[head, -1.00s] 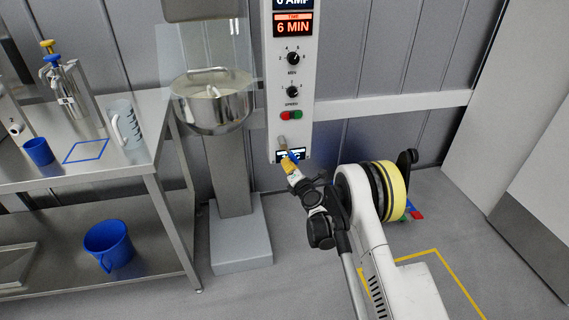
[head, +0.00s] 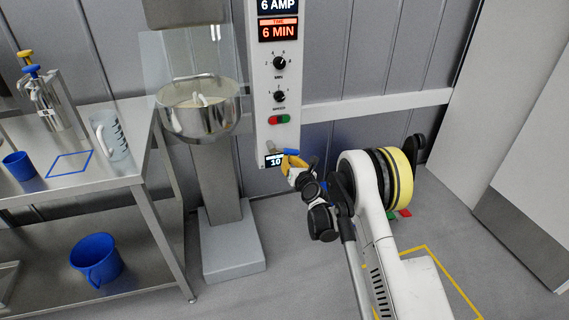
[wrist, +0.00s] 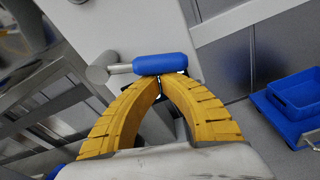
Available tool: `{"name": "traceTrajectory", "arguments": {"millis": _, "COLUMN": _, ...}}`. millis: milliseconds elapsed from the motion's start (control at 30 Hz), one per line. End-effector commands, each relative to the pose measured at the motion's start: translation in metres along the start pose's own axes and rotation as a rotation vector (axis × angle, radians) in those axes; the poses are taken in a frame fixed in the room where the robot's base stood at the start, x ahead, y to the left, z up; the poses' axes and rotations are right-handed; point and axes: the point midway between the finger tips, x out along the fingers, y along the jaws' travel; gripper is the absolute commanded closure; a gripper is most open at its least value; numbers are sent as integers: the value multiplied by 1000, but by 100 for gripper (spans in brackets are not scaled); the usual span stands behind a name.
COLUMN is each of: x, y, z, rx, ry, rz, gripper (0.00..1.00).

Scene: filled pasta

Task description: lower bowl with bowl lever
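The steel mixer bowl (head: 205,121) hangs at the mixer column, left of the control panel, with a pale mass and a metal tool in it. The bowl lever is a grey arm with a blue grip (head: 291,152) at the lower part of the panel; the grip also shows in the wrist view (wrist: 162,64). My gripper (head: 288,163) is at the lever. In the wrist view its yellow fingers (wrist: 159,79) meet at the tips, right against the blue grip, which lies across them. The grip does not appear enclosed between the fingers.
A steel table (head: 110,179) with a jug (head: 110,136) and a blue cup (head: 19,165) stands at the left. A blue bucket (head: 97,260) is on its lower shelf. The mixer foot (head: 232,246) is on the floor.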

Motion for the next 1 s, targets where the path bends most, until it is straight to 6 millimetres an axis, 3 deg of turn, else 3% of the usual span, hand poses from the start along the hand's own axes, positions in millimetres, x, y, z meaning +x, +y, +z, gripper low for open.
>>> {"name": "traceTrajectory", "arguments": {"millis": 267, "x": -2, "y": -5, "z": 14, "rx": -174, "ry": -1, "rz": -26, "gripper": 100}}
{"name": "traceTrajectory", "arguments": {"millis": 1000, "x": -3, "y": -7, "z": 23, "rx": -167, "ry": -1, "rz": -24, "gripper": 100}}
